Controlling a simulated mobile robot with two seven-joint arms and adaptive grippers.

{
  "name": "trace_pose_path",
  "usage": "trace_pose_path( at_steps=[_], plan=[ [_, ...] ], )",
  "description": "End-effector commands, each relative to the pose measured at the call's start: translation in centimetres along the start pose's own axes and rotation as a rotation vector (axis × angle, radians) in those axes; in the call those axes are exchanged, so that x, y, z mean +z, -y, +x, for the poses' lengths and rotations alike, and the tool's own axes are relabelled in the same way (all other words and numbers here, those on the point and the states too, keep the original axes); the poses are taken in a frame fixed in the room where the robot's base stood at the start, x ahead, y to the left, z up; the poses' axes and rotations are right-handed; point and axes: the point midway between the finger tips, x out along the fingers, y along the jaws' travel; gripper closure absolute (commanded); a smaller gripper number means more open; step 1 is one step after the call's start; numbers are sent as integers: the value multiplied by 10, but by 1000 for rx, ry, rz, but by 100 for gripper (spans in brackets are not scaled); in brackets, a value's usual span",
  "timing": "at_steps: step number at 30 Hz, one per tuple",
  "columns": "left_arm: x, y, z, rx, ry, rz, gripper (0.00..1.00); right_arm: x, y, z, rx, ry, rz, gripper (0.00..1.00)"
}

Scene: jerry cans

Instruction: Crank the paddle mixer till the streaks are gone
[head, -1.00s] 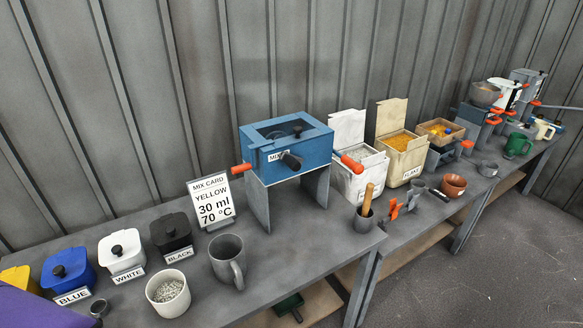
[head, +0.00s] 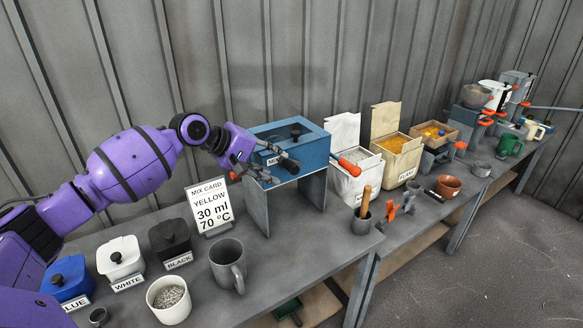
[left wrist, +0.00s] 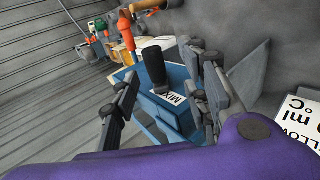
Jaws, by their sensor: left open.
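The blue mixer (head: 314,150) stands on a grey stand (head: 310,195) on the bench, with a label on its front. Its black crank grip (left wrist: 154,62) points towards the camera in the left wrist view, between the spread fingers. My left gripper (head: 264,170) is open at the mixer's front, just left of the crank in the head view; it also shows in the left wrist view (left wrist: 168,76). I cannot tell whether a finger touches the grip. The mixer's contents and any streaks are hidden. My right gripper is not in view.
The mix card (head: 211,206) stands just below my left forearm. A grey mug (head: 227,262), a white cup of metal bits (head: 169,299) and black (head: 170,240) and white (head: 120,258) lidded tubs stand at the front left. A mortar with a pestle (head: 363,213) stands right of the stand.

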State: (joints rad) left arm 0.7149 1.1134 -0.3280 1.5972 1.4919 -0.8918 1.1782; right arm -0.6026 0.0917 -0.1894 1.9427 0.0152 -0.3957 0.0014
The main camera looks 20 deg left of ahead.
Motion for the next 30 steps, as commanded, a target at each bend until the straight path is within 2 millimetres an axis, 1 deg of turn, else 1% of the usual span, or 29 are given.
trace_pose_path(
  at_steps=[2,5,12,15,18,22,28,29,30],
  plan=[
    [-4,-7,-2,7,0,-19,58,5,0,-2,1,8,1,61],
    [-4,-8,7,9,2,-27,58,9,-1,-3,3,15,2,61],
    [-4,-9,46,9,2,-25,58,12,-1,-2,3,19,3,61],
    [-4,-9,59,10,2,-25,58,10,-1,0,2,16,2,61],
    [-4,-9,68,9,0,-23,58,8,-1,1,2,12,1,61],
    [-4,-9,73,9,0,-21,58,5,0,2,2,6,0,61],
    [-4,-9,73,9,0,-21,58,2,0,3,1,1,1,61],
    [-4,-9,73,9,0,-21,59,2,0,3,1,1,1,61],
    [-4,-9,73,9,0,-21,65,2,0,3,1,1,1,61]
  ],
)
